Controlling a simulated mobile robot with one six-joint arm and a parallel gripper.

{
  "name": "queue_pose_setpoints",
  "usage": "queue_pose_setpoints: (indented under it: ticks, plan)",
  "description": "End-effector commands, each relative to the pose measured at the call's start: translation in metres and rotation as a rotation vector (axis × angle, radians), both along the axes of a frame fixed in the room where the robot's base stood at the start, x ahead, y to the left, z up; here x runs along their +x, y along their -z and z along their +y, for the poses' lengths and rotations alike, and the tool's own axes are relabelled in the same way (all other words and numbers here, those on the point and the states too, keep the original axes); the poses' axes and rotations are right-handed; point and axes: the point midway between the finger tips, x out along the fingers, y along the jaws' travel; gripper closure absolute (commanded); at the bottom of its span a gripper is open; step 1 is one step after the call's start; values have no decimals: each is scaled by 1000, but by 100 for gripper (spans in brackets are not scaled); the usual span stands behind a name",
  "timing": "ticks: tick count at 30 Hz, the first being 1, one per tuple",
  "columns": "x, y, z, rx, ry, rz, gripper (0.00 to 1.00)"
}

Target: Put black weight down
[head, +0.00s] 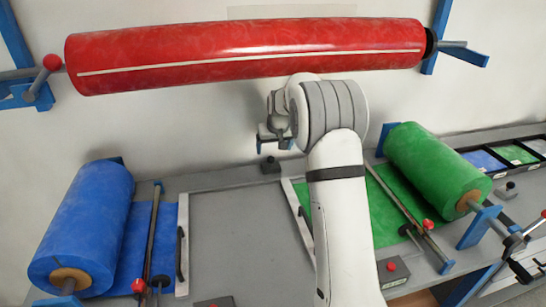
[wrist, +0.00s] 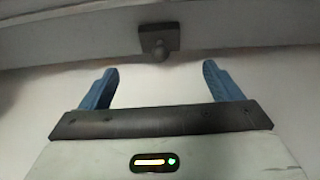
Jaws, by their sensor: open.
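A small black weight (head: 270,165) with a round knob sits at the back edge of the grey bench, near the wall. It also shows in the wrist view (wrist: 159,42), ahead of the fingers and roughly centred between them. My gripper (head: 272,144) hangs just above the weight in the head view. In the wrist view its two blue fingers (wrist: 160,80) are spread wide, with nothing between them. The weight appears apart from the fingers.
A large red roll (head: 245,52) hangs on the wall above my arm. A blue roll (head: 82,225) is at the left and a green roll (head: 437,170) at the right. Another small black block (head: 508,190) sits at the far right. The grey bench middle (head: 240,230) is clear.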

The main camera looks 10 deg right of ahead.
Motion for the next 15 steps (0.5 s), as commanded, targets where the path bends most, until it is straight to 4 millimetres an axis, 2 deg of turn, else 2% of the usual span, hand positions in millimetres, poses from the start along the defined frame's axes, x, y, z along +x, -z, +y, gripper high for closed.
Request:
queue_pose_setpoints:
  ticks: [4,7,11,15]
  plan:
    - [-15,-16,3,0,0,3,15]
    - [-43,-35,8,1,-1,15,15]
    - [-98,-62,16,1,-2,36,15]
    - [-163,-83,25,2,-3,63,15]
